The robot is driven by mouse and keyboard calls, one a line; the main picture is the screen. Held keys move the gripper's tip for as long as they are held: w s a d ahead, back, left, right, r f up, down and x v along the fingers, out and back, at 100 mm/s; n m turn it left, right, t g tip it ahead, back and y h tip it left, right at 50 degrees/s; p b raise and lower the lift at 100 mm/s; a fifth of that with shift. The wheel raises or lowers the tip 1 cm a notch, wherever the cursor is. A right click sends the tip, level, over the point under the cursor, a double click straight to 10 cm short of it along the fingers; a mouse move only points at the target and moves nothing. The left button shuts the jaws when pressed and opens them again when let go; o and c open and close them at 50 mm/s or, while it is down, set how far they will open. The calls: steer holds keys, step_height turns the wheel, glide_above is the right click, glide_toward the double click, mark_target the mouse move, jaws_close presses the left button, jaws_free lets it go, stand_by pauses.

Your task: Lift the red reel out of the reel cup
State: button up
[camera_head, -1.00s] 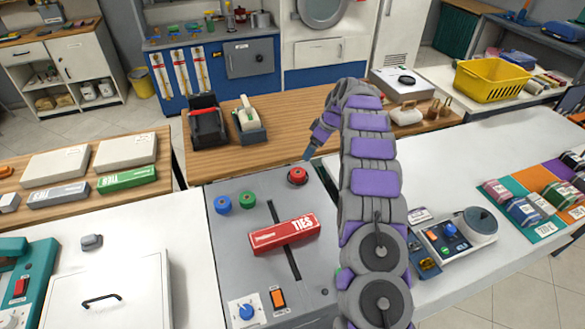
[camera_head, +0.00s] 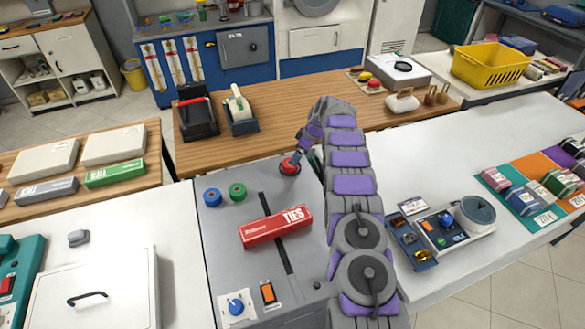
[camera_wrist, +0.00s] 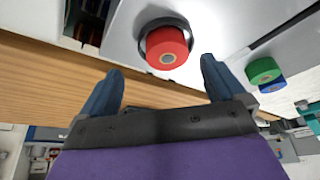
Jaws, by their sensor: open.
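The red reel (camera_head: 287,168) sits at the far right corner of the grey machine top in the head view, partly covered by my gripper (camera_head: 296,159). In the wrist view the red reel (camera_wrist: 167,48) shows its round end, with the dark rim of the reel cup (camera_wrist: 152,25) around it. My gripper (camera_wrist: 160,68) is open and empty. Its two blue fingers stand apart on either side of the reel in that view, short of it. I cannot tell the exact gap in depth.
A green reel (camera_head: 237,191) and a blue reel (camera_head: 212,196) stand left on the same grey top (camera_head: 222,222). A red TIES box (camera_head: 275,228) lies across its slot. A wooden counter (camera_head: 255,142) runs just behind, with a black stand (camera_head: 196,113) and a tape dispenser (camera_head: 240,112).

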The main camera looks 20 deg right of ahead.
mark_target(290, 166)
steer(key=shift+w+a+f, duration=0.1)
steer(key=shift+a+f, duration=0.15)
steer(key=shift+f, duration=0.15)
steer(key=shift+a, duration=0.35)
steer(key=a+f, duration=0.1)
steer(key=w+a+f+b, duration=0.1)
steer(key=shift+f, duration=0.4)
steer(key=shift+w+d+f+b, duration=0.2)
steer(key=shift+d+f+b, duration=0.1)
steer(key=shift+f, duration=0.2)
steer(key=shift+w+d+f+b, duration=0.2)
steer(key=shift+f+b, duration=0.1)
steer(key=shift+f, duration=0.15)
steer(key=shift+a+r, duration=0.1)
steer(key=shift+a, duration=0.65)
steer(key=shift+c, duration=0.7)
steer(key=shift+s+d, duration=0.1)
steer(key=shift+d, duration=0.5)
steer(key=c, duration=0.8)
steer(key=shift+a, duration=0.15)
steer(key=shift+c, duration=1.1)
steer(key=shift+a, duration=0.2)
